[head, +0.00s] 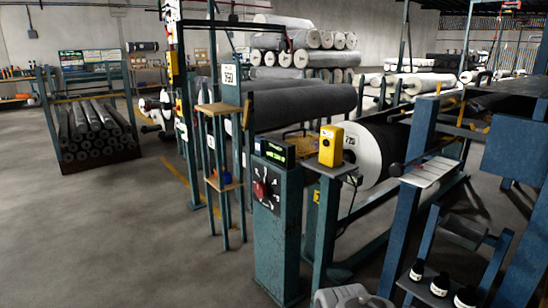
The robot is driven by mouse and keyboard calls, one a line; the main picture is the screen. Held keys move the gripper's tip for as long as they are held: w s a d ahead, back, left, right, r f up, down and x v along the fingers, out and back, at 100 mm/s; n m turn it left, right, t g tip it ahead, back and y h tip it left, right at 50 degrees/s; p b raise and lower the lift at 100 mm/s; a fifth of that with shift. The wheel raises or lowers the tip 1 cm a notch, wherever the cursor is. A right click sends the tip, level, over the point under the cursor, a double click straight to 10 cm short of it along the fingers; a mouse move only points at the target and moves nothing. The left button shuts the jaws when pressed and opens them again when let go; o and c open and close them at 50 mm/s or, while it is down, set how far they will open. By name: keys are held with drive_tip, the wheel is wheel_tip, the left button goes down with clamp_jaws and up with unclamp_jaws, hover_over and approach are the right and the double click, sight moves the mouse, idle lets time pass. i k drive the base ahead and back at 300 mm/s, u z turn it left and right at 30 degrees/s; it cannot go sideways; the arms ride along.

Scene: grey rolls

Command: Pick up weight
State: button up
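No object is clearly marked as the weight. Several small black objects with white bands stand on a dark shelf at the lower right, such as this black object (440,284); I cannot tell whether any is the weight. A grey cylinder (463,229) lies in the blue frame above them, and it is also unclear what it is. A yellow box-shaped device (331,145) stands upright on a small grey shelf near the middle. My gripper is not in view.
A blue control post (279,225) stands in the middle foreground, with a pale grey jug-like thing (350,297) cut off beside it. A large white-ended roll (375,152) sits behind. A rack of grey rolls (92,128) stands left. The left floor is clear.

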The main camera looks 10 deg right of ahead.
sight(417, 273)
drive_tip(key=z, duration=2.5)
drive_tip(key=k, duration=0.9)
drive_tip(key=u, duration=1)
drive_tip(key=i, duration=0.5)
